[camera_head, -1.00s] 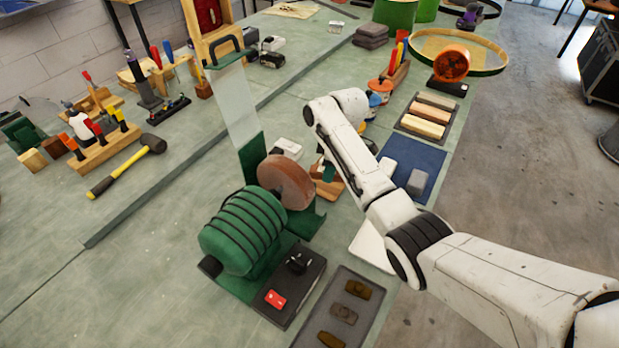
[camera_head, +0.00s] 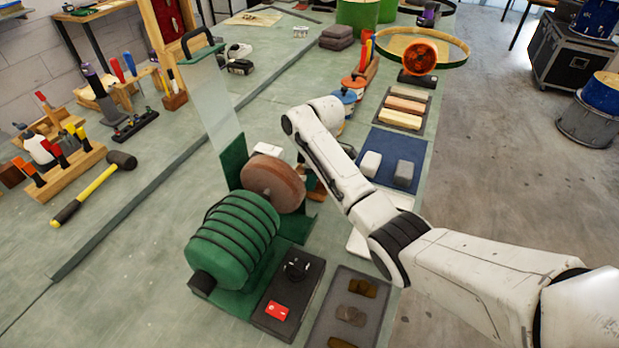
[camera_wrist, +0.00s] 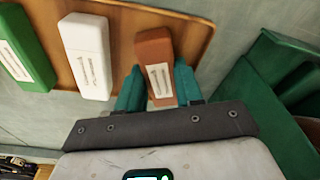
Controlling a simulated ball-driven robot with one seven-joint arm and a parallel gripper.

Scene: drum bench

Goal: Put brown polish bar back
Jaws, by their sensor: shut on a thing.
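The brown polish bar (camera_wrist: 154,52), with a pale label, is between the two teal fingers of my gripper (camera_wrist: 157,80) in the wrist view. My gripper is shut on it. The bar is over or in a wooden tray (camera_wrist: 130,22), at its right end; I cannot tell if it touches the tray floor. A white bar (camera_wrist: 86,60) and a green bar (camera_wrist: 24,50) lie in the tray to its left. In the head view the grinder wheel and my arm hide my gripper and most of the tray.
A green grinder (camera_head: 235,240) with a brown wheel (camera_head: 273,183) stands close by; green metal (camera_wrist: 265,85) shows right of my gripper. A grey tray (camera_head: 335,300) with dark pieces is in front. A blue mat (camera_head: 385,155) with two blocks lies right of my arm.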

